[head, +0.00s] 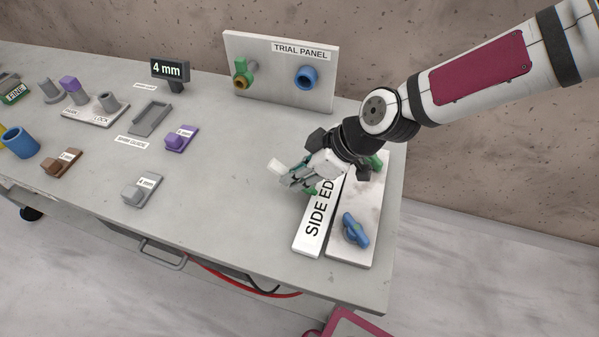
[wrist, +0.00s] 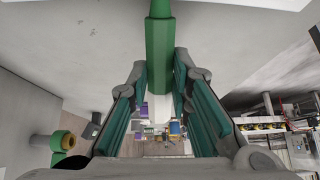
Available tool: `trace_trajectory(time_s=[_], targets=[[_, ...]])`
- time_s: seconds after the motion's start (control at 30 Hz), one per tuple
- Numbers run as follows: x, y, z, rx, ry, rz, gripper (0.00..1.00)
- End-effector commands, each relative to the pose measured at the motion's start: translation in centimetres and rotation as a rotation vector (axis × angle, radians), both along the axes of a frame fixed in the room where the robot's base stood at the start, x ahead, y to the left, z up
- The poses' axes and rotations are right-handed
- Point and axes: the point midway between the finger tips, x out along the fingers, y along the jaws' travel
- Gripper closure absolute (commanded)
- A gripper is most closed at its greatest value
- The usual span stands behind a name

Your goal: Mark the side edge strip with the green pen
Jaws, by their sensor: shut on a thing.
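The side edge strip (head: 306,246) is a long white bar with black lettering, of which "SIDE ED" shows in the head view; my gripper covers its far end. My gripper (head: 292,178) is over the far part of the strip. In the wrist view my gripper (wrist: 160,85) has its two teal-padded fingers closed on the green pen (wrist: 159,50), a green faceted body. The pen is mostly hidden in the head view, and I cannot tell whether its tip touches the strip.
Right of the strip lies a pale stone slab (head: 352,256) with a blue knob (head: 355,230) and a green piece (head: 376,161). The trial panel (head: 280,77) stands behind. Small grey (head: 143,190) and purple (head: 181,138) blocks lie left. The table between them and the strip is clear.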

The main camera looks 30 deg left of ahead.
Motion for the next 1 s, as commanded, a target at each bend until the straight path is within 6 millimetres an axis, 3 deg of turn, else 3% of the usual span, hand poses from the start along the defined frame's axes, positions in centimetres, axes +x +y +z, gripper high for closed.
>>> trace_trajectory(time_s=[0.47,1.0], targets=[[-0.1,0.2,0.2,0.0,0.001,-0.001,1.0],[-0.2,0.2,5.1,0.0,0.0,-0.001,1.0]])
